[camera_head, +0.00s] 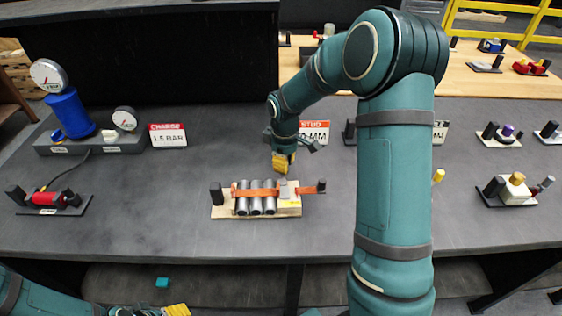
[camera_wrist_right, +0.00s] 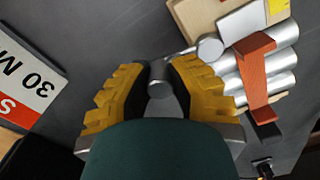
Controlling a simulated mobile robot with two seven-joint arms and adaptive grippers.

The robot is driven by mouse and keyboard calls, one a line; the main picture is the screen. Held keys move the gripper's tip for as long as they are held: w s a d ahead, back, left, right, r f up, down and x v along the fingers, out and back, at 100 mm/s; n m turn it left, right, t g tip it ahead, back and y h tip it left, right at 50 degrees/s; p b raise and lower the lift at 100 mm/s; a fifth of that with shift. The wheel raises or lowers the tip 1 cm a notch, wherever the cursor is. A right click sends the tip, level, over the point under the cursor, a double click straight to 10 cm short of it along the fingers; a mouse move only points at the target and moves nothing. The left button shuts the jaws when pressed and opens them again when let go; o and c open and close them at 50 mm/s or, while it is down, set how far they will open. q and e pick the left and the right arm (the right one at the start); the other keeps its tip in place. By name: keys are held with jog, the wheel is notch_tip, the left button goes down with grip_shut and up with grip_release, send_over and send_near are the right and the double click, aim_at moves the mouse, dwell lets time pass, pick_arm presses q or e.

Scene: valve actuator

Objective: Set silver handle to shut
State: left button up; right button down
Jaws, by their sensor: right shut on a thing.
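The valve actuator (camera_head: 222,211) lies on the dark table, a light wooden base with several silver cylinders under an orange strap; it also shows at the upper right of the right wrist view (camera_wrist_right: 198,14). In that view a thin silver handle (camera_wrist_right: 181,52) runs left from a round silver pivot (camera_wrist_right: 210,47) to a grey grip (camera_wrist_right: 160,88) between the yellow finger pads. My right gripper (camera_head: 282,168) is above the actuator's right part, shut on this grip. The fingers partly hide the grip. My left gripper (camera_head: 150,311) is low at the bottom edge, mostly cut off.
A blue pump with gauges (camera_head: 70,112) stands at the left, near a red cylinder unit (camera_head: 50,199). Red-and-white signs (camera_head: 167,135) stand behind. Small fixtures (camera_head: 512,188) stand at the right.

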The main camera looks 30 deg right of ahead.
jog(key=m, duration=0.2)
jog(key=s+d+m, duration=0.1)
jog(key=s+m, duration=0.1)
jog(key=m, duration=0.1)
jog(key=shift+d+m+p, duration=0.25)
jog(key=shift+m+p, duration=0.05)
jog(key=shift+p, duration=0.1)
jog(key=shift+s+d+m+p, duration=0.15)
jog(key=shift+s+m, duration=0.25)
jog(key=shift+m, duration=0.6)
jog(key=shift+s+m+p, duration=0.25)
jog(key=shift+s+m, duration=0.15)
jog(key=shift+m, duration=0.6)
jog(key=c, duration=0.8)
grip_release()
jog(key=shift+c, duration=0.2)
notch_tip(320, 180, up, 12)
